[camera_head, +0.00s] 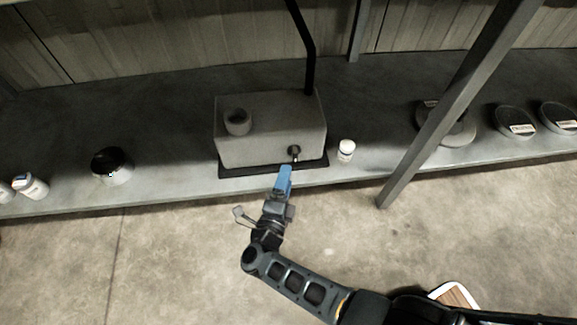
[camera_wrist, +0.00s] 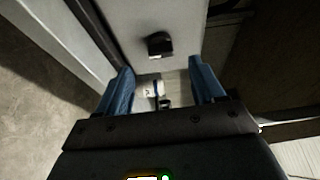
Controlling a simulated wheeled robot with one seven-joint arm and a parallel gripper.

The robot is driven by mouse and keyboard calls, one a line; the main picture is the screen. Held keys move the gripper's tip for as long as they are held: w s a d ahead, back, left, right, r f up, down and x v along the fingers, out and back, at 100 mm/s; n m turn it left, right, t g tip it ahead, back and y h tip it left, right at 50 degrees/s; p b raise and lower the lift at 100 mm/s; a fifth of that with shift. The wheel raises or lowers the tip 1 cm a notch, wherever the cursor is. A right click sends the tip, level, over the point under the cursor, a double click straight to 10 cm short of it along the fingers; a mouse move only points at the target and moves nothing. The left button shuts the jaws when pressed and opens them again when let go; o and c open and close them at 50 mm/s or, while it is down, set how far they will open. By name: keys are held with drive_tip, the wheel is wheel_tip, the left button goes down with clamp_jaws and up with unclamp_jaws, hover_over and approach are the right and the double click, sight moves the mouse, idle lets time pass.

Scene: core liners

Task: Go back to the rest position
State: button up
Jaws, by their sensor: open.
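My gripper (camera_head: 284,178) is in front of the grey box (camera_head: 262,135) on the shelf, with its blue fingers pointing at the box's lower front, near a small dark knob (camera_head: 294,151). In the wrist view the two blue fingers of my gripper (camera_wrist: 162,77) stand apart. A dark fitting (camera_wrist: 158,44) on a pale surface shows ahead.
A small white bottle (camera_head: 346,150) stands right of the box. A dark round jar (camera_head: 112,166) and white containers (camera_head: 31,186) stand left. A slanted metal post (camera_head: 440,125) crosses the shelf front at right, near labelled dishes (camera_head: 516,121). The floor (camera_head: 150,265) in front is clear.

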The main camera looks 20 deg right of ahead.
drive_tip(key=shift+v, duration=0.85)
drive_tip(key=s+d+r+n+t+y, duration=0.35)
drive_tip(key=s+n, duration=0.25)
drive_tip(key=s, duration=0.2)
drive_tip(key=s+d+r+n+t+y, duration=0.2)
drive_tip(key=s+d+r+n+y, duration=0.15)
drive_tip(key=s+n, duration=0.35)
drive_tip(key=s+r+n+g+y, duration=0.45)
drive_tip(key=s+r+n, duration=0.75)
drive_tip(key=s+r, duration=0.7)
wheel_tip(320, 180, up, 35)
drive_tip(key=n+p, duration=0.1)
drive_tip(key=p, duration=3.2)
drive_tip(key=shift+s+a, duration=0.2)
drive_tip(key=shift+s, duration=0.1)
